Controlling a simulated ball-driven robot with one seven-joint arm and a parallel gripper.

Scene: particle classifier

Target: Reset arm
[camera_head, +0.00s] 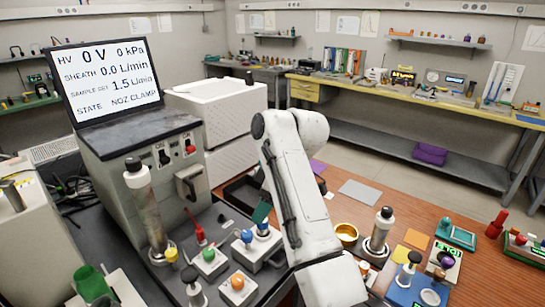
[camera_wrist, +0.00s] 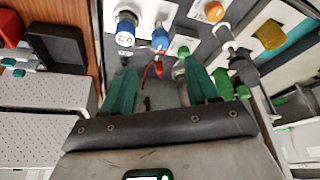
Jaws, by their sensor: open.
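My arm (camera_head: 300,190) rises through the middle of the head view, bent at the top, with its far end reaching down behind it. One teal finger of my gripper (camera_head: 262,212) shows there beside the valve blocks; the rest is hidden. In the wrist view both teal fingers of my gripper (camera_wrist: 161,78) stand apart with nothing held between them. Beyond the fingertips are a blue-knobbed valve (camera_wrist: 160,40) and a red lever (camera_wrist: 152,70). I cannot tell whether the fingers touch anything.
The classifier (camera_head: 145,165) with its screen (camera_head: 108,80) stands at left. An orange-knobbed block (camera_head: 238,287) and green-knobbed block (camera_head: 209,260) sit close to my gripper. Floor beyond the wooden table is clear.

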